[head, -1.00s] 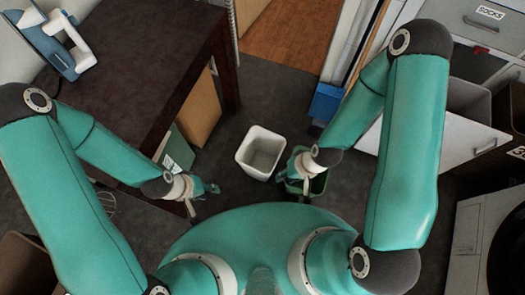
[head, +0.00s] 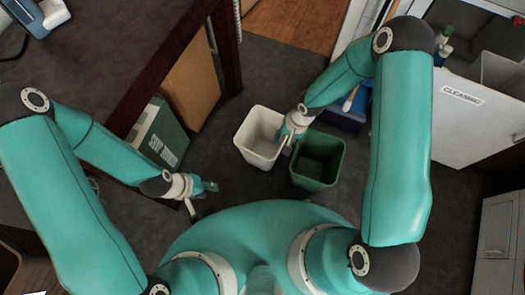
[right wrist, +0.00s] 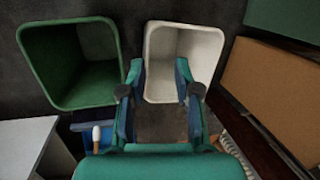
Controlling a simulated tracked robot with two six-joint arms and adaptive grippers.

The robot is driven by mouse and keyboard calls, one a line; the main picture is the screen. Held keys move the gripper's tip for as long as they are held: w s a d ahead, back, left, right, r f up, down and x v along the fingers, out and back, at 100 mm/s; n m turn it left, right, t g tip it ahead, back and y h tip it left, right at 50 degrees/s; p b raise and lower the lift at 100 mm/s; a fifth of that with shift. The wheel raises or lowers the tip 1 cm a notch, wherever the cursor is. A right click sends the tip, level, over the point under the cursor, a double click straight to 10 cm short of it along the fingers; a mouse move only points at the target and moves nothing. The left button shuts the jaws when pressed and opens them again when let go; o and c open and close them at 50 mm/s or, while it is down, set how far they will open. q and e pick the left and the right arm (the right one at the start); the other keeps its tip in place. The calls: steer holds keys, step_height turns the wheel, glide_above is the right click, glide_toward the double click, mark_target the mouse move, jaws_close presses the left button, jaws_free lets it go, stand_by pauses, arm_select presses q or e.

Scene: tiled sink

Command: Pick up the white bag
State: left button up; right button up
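I see no clear white bag. An open white bin (head: 250,150), possibly with a white liner, stands on the dark floor in the middle of the head view. It also shows in the right wrist view (right wrist: 200,46), and its inside looks empty. My right gripper (head: 290,130) is at the bin's right side. In the right wrist view my right gripper (right wrist: 160,68) is open, its two fingers spread over the bin's near edge, with nothing held. Contact cannot be told. My left gripper (head: 203,197) looks open and empty, low over the floor left of the bin.
A green bin (head: 332,148) stands close to the right of the white bin. A green box (head: 160,130) with upside-down lettering and a brown box (head: 192,85) stand left, beside a dark table (head: 100,60). A white drawer labelled cleaning (head: 470,120) sticks out at right.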

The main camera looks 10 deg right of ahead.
steer(key=w+d+f+m+h+b, duration=0.2)
steer(key=w+d+f+b, duration=0.25)
steer(key=w+f, duration=0.2)
steer(key=shift+t, duration=0.3)
steer(key=shift+w+a+f+b, duration=0.25)
steer(key=shift+f+b, duration=0.4)
steer(key=shift+f, duration=2.1)
steer(key=shift+w+a+f+b, duration=0.15)
steer(key=shift+f+b, duration=0.55)
steer(key=shift+f, duration=2.05)
steer(key=shift+w+a+f+b, duration=0.25)
steer(key=shift+f+b, duration=0.4)
steer(key=shift+f, duration=2.1)
arm_select(q)
step_height(320, 180, down, 11)
arm_select(e)
steer(key=shift+s, duration=0.1)
arm_select(q)
steer(key=shift+r, duration=0.1)
arm_select(e)
jaws_close()
